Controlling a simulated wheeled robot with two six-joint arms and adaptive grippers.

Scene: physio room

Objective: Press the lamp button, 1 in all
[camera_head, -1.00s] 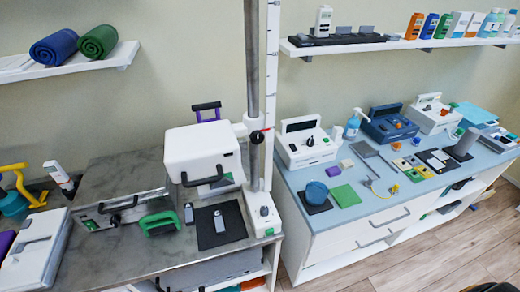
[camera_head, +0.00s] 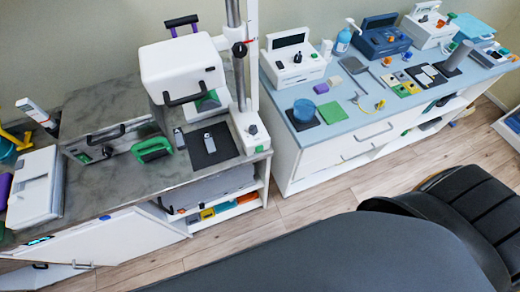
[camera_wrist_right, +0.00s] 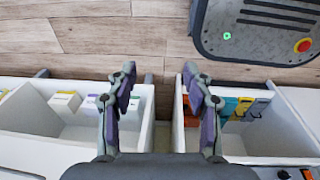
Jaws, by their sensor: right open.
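A lamp-like device with a white box-shaped head (camera_head: 182,70) hangs from a metal column in the head view, over the left counter. I cannot tell for certain that this is the lamp button. My right gripper (camera_wrist_right: 160,82) shows in the right wrist view, its two fingers wide apart with nothing between them. It hangs above open drawers or shelves, with the floor beyond. My left gripper is not in view.
Wooden floor (camera_head: 330,187) lies in front. A large dark grey shape fills the bottom right.

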